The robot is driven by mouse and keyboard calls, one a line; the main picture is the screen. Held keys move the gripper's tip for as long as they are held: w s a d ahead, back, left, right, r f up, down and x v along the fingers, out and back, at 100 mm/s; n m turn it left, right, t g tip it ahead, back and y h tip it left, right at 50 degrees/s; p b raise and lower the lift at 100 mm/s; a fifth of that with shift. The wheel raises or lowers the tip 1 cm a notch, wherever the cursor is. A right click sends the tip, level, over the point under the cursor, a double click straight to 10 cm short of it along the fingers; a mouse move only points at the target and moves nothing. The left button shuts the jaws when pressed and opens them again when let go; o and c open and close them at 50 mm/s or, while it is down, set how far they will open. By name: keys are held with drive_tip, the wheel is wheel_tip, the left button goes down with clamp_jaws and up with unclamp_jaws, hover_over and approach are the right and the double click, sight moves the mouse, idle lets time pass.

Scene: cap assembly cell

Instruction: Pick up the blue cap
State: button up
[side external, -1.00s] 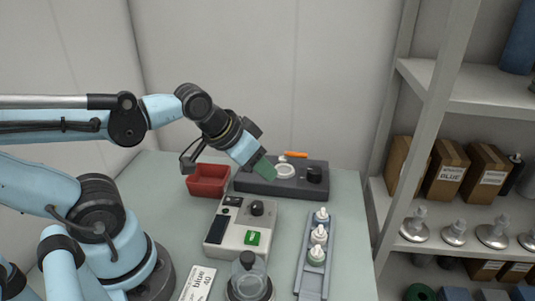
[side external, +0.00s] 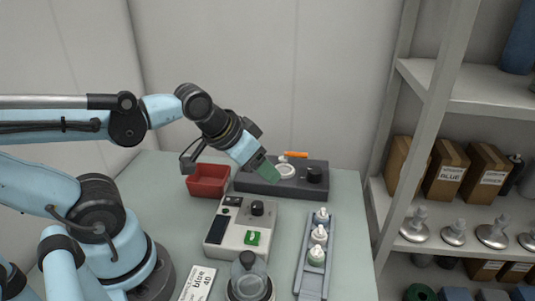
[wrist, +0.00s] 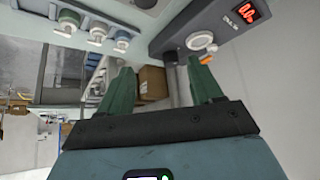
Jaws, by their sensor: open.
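My gripper (side external: 266,172) has green fingers and hangs in front of the dark device at the back of the table. In the wrist view my gripper (wrist: 161,80) is open, with nothing between its fingers. A narrow grey rack (side external: 313,270) stands at the right of the table with white-topped pieces in a row. The piece at its far end has a bluish ring, likely the blue cap (side external: 322,215); it also shows in the wrist view (wrist: 121,42). The gripper is apart from it, to its upper left in the side view.
The dark device (side external: 313,190) carries a white disc (side external: 285,171), a black knob and an orange item. A red bin (side external: 207,180), a grey control box (side external: 238,240) and a clear dome (side external: 249,278) stand on the table. Shelving (side external: 445,190) stands at the right.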

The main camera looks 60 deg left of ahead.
drive_tip(key=g, duration=0.7)
hover_over(324, 210)
drive_tip(key=f, duration=0.6)
drive_tip(key=shift+w+f, duration=0.2)
drive_tip(key=shift+a+f, duration=0.2)
drive_tip(key=shift+f, duration=2.85)
drive_tip(key=c, duration=0.8)
